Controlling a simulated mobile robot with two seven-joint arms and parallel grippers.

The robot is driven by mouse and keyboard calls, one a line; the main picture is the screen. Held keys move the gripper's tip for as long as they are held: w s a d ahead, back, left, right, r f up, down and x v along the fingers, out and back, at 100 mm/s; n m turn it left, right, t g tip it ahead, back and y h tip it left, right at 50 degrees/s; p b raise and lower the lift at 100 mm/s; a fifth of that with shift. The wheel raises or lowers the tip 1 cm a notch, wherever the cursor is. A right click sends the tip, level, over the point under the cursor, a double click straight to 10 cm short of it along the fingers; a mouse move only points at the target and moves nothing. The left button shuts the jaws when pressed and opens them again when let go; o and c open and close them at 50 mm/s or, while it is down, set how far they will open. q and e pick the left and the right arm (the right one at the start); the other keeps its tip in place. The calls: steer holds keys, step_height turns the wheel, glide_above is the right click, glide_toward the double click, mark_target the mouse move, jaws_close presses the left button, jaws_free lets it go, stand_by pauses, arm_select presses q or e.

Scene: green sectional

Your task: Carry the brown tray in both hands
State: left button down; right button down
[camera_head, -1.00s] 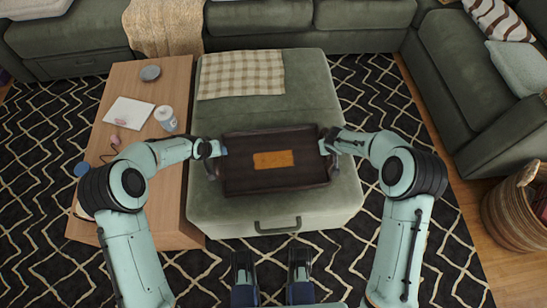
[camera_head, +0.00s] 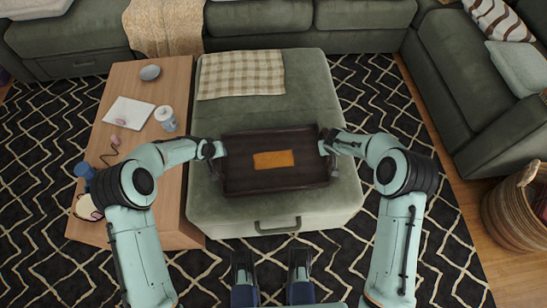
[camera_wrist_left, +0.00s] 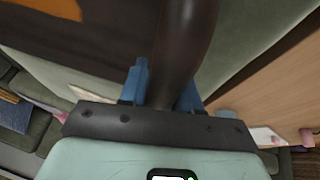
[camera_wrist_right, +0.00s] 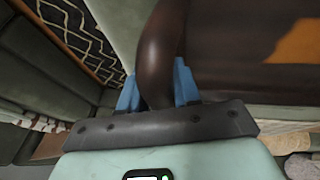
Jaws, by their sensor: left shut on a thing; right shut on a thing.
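The dark brown tray (camera_head: 300,181) is over the green ottoman, with a flat orange-brown rectangle (camera_head: 273,159) on its floor. I cannot tell from the head view whether the tray touches the ottoman. My left gripper (camera_head: 217,150) is at the tray's left end. The left wrist view shows its blue fingers (camera_wrist_left: 160,88) shut around the dark curved handle (camera_wrist_left: 187,35). My right gripper (camera_head: 326,147) is at the tray's right end. The right wrist view shows its blue fingers (camera_wrist_right: 157,90) shut around the other handle (camera_wrist_right: 160,45). The tray looks about level.
The green ottoman (camera_head: 310,85) carries a checked cloth (camera_head: 240,74) behind the tray. A wooden table (camera_head: 170,80) at left holds a bowl (camera_head: 150,72), a white jar (camera_head: 166,118), papers (camera_head: 129,112) and a blue cup (camera_head: 84,171). Green sofas border the back and right; a basket (camera_head: 514,205) stands at right.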

arm_select(q)
steer(key=shift+r, duration=0.1)
arm_select(e)
steer(key=shift+r, duration=0.15)
